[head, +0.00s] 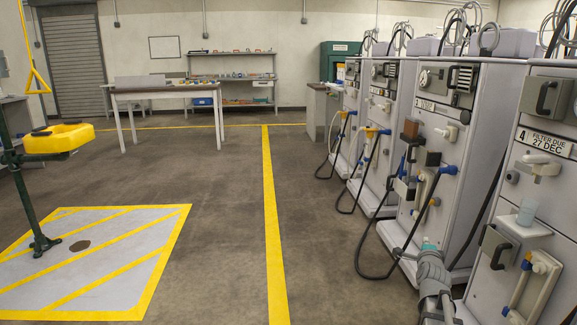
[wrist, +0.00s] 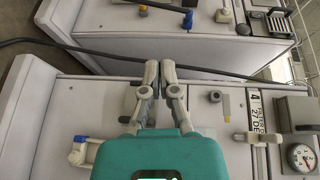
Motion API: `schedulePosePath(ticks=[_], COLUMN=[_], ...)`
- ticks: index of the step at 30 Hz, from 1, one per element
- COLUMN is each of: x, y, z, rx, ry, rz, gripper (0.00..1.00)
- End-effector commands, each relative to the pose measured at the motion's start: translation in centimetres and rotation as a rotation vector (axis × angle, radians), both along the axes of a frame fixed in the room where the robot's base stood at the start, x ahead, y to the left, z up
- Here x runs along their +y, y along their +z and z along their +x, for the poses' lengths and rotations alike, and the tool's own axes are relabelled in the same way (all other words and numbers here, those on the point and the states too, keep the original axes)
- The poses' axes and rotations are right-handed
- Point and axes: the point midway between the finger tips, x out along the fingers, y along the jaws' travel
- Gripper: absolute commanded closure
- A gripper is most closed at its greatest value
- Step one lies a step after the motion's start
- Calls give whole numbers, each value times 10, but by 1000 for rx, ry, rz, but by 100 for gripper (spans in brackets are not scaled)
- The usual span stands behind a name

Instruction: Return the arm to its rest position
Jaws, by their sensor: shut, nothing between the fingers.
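My gripper (wrist: 159,66) is shut and empty in the wrist view, its two grey fingertips together in front of the teal body. Its fingers point across the grey front of the dialysis machine labelled 4 (wrist: 254,112). In the head view my arm (head: 433,278) stands low at the lower right, close to the row of machines. Its teal part (head: 429,249) shows, but the fingertips cannot be made out there.
The labelled machine (head: 547,143) is nearest at right, with a cup (head: 527,211) on its small shelf. Other machines (head: 432,130) stand behind it, with black hoses (head: 361,250) looping low. Open floor (head: 215,240) lies left, past the yellow line (head: 272,225). A yellow eyewash basin (head: 60,138) stands far left.

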Motion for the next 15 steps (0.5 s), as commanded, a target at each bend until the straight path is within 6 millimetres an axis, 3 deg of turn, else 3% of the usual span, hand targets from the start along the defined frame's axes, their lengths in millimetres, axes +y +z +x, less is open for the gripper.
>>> schedulePosePath(ticks=[1,8,15], x=[20,95,165], y=[-4,-40,-72], z=[-1,-14,-52], rx=[73,412,732], ry=[43,269,547], rz=[-35,-234,-451], gripper=[100,100,100])
